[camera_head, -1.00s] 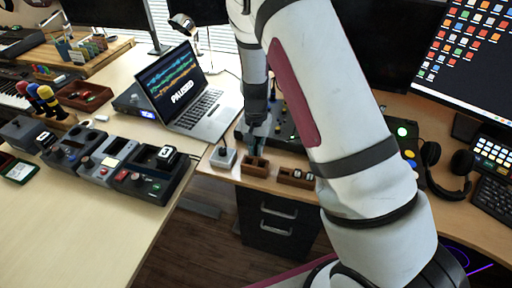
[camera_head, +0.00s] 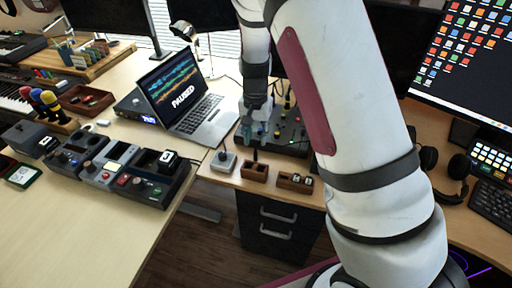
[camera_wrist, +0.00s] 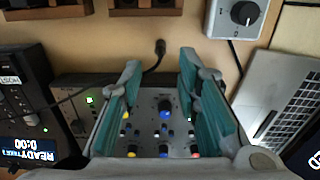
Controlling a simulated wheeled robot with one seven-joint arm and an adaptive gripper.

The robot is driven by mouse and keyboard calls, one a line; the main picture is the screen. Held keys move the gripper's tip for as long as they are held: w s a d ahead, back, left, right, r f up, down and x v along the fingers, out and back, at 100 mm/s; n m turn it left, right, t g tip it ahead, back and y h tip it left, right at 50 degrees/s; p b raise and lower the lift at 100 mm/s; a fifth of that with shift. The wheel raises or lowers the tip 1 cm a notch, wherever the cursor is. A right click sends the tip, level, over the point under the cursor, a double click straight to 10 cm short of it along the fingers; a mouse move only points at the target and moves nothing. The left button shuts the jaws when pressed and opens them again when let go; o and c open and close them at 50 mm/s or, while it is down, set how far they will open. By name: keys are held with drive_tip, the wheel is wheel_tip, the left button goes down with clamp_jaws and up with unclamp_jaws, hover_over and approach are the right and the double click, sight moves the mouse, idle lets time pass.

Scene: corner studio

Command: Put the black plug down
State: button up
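The black plug (camera_wrist: 160,47) rests on the wooden desk in the wrist view, with its black cable trailing back toward the grey control panel (camera_wrist: 150,103). In the head view a small dark upright shape, likely the plug (camera_head: 255,155), shows just behind the small wooden holder (camera_head: 255,173). My gripper (camera_wrist: 160,65) is open, its two teal-padded fingers wide apart with nothing between the pads. The plug appears between and beyond the fingertips, apart from both. In the head view my gripper hangs above the desk near the panel.
A grey knob box (camera_head: 223,161) stands left of the wooden holder, and a second holder (camera_head: 295,182) stands right of it. The laptop (camera_head: 190,100) is to the left. The panel (camera_head: 290,135) lies behind. The desk's front edge is close to the holders.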

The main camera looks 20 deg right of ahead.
drive_tip(key=s+r+n+t+y, duration=0.1)
drive_tip(key=s+r+n, duration=0.1)
drive_tip(key=s+r, duration=0.75)
drive_tip(key=s+r+n, duration=0.2)
drive_tip(key=s+r, duration=0.4)
drive_tip(key=r, duration=0.6)
drive_tip(key=s+r+n+t+h, duration=0.1)
drive_tip(key=s+r+n+t, duration=0.1)
drive_tip(key=s, duration=1.4)
drive_tip(key=shift+s+d+r+n, duration=0.15)
drive_tip(key=shift+s+r+n, duration=0.2)
drive_tip(key=shift+r+n, duration=0.25)
